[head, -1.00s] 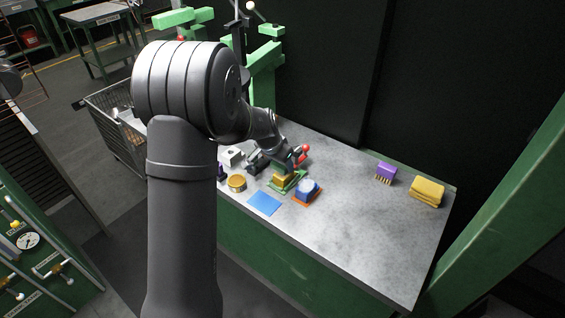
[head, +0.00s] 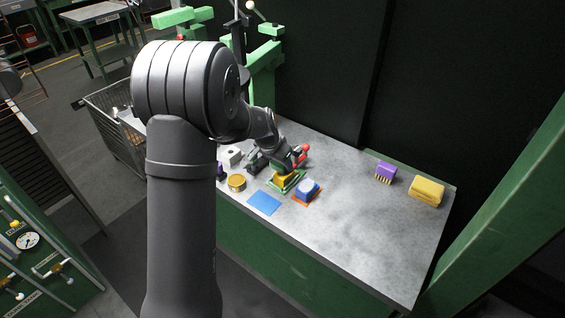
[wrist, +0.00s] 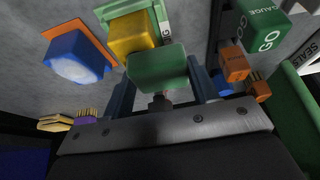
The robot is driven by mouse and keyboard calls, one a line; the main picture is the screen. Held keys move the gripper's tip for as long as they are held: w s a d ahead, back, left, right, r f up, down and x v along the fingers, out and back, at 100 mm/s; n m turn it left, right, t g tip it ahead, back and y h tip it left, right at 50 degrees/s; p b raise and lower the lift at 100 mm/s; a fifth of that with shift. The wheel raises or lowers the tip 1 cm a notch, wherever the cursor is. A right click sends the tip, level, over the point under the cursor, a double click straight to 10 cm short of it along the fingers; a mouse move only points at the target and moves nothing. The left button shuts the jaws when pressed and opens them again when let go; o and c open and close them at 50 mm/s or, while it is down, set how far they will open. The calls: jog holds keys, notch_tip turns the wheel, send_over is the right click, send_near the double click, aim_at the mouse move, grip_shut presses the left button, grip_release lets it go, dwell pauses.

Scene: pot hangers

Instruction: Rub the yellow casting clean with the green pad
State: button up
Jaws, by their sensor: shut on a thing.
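The yellow casting (head: 284,180) sits on a green-edged plate (head: 275,187) near the table's left part. In the wrist view the yellow casting (wrist: 128,34) is just beyond the green pad (wrist: 157,67). My gripper (wrist: 157,92) is shut on the pad, with a finger on either side of it. In the head view my gripper (head: 288,163) is right at the casting, from behind and above. The pad partly overlaps the casting in the wrist view; I cannot tell whether they touch.
A blue block (head: 307,187) on an orange mat stands close to the right of the casting. A purple brush (head: 385,172) and yellow cloth (head: 427,190) lie far right. The middle-right tabletop is clear.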

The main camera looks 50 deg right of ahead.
aim_at(287, 176)
jog(key=s, duration=0.4)
jog(key=shift+f, duration=0.1)
jog(key=shift+w+a, duration=0.4)
jog(key=shift+w, duration=0.3)
jog(key=shift+w+a, duration=0.4)
jog(key=shift+w, duration=0.25)
jog(key=shift+w+a, duration=0.4)
jog(key=shift+w, duration=0.3)
jog(key=shift+s+a, duration=0.15)
jog(key=shift+s, duration=1.95)
jog(key=shift+w, duration=2.35)
jog(key=shift+s, duration=2.25)
jog(key=shift+w, duration=2.35)
notch_tip(287, 176, up, 8)
jog(key=shift+r, duration=0.2)
